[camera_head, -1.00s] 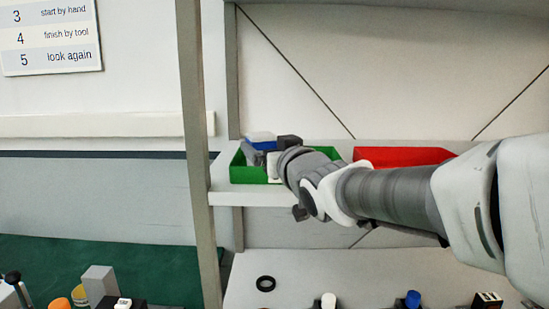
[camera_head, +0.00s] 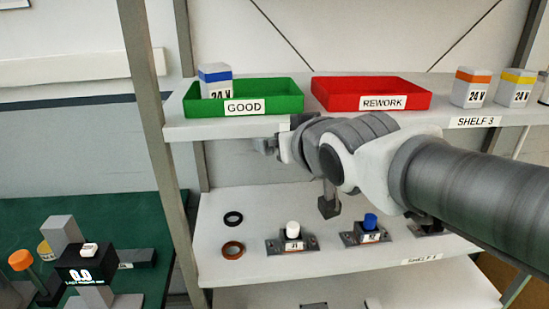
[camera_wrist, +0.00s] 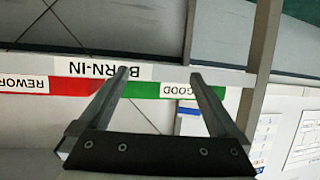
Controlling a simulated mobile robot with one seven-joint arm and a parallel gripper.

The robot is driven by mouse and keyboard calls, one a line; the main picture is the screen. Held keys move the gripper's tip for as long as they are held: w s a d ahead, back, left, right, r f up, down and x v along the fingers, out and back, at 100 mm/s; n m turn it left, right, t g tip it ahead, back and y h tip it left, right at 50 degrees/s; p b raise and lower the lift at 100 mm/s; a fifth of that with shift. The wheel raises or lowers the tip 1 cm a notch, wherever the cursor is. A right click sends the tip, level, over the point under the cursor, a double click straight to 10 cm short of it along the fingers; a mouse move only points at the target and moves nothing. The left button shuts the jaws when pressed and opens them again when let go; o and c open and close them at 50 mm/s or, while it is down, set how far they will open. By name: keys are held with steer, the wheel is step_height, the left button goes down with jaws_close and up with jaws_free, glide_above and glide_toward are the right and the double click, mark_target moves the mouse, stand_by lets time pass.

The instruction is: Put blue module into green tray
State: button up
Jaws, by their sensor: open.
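The blue module, a white box with a blue band (camera_head: 215,77), stands upright in the left part of the green tray marked GOOD (camera_head: 285,99). The tray's front wall hides its lower part. The module also shows in the upside-down wrist view (camera_wrist: 188,124), beyond the green tray wall (camera_wrist: 150,90). My gripper (camera_head: 265,145) is below and in front of the shelf edge in the head view, apart from the module. In the wrist view my gripper (camera_wrist: 158,73) has its two fingers wide apart with nothing between them.
A red tray marked REWORK (camera_head: 370,93) stands right of the green tray. Orange-banded (camera_head: 469,88) and yellow-banded (camera_head: 515,88) modules stand farther right on the same shelf. The lower shelf holds a white button (camera_head: 293,230), a blue button (camera_head: 370,222) and two rings (camera_head: 232,234).

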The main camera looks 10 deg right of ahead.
steer(key=s+d+f+m+g+h, duration=0.1)
steer(key=s+d+f+g, duration=0.1)
steer(key=s+f+g, duration=0.2)
steer(key=s+d+f+g, duration=0.2)
steer(key=s+f, duration=0.6)
steer(key=s, duration=0.5)
steer(key=shift+d+f+m+g+h, duration=0.25)
steer(key=shift+f+m+g+h, duration=0.15)
steer(key=shift+g, duration=0.5)
